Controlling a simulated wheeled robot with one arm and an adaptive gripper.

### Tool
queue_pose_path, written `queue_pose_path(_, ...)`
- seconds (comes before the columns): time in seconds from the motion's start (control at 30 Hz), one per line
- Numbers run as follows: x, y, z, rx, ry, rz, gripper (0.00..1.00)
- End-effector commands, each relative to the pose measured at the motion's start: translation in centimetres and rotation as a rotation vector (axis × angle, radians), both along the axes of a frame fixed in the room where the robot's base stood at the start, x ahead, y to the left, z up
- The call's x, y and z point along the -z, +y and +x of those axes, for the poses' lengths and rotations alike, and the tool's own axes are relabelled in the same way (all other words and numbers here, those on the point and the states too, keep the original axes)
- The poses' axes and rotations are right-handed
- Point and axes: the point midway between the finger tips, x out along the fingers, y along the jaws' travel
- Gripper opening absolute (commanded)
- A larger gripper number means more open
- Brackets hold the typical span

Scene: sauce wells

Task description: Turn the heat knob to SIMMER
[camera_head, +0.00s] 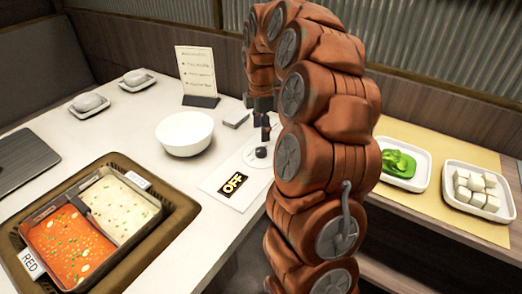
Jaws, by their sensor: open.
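The heat knob (261,152) is a small dark knob on a pale round dial on the white table, just left of my arm. My orange arm hides the right side of the dial, and any SIMMER mark is not readable.
A two-part pot (84,230) of red and white broth with a RED tag sits front left. A white bowl (184,133), a menu card (197,70) and a small grey block (236,118) stand near the knob. Trays of greens (400,165) and white cubes (478,190) are right.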

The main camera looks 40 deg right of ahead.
Motion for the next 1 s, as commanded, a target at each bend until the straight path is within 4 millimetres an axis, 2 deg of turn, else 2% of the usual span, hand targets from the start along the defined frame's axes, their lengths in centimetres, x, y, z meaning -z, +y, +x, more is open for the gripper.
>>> queue_pose_path(0.17, 1.5, 0.1, -0.1, 0.000, 0.004, 0.001, 0.64)
queue_pose_path(0.5, 6.3, 0.1, -0.2, 0.001, 0.005, 0.002, 0.64)
queue_pose_path(0.6, 7.1, 0.1, -0.1, 0.001, 0.002, 0.001, 0.64)
queue_pose_path(0.9, 7.5, 0.1, -0.1, 0.001, 0.001, 0.001, 0.64)
queue_pose_path(1.0, 7.5, 0.1, -0.1, 0.001, 0.001, 0.001, 0.54)
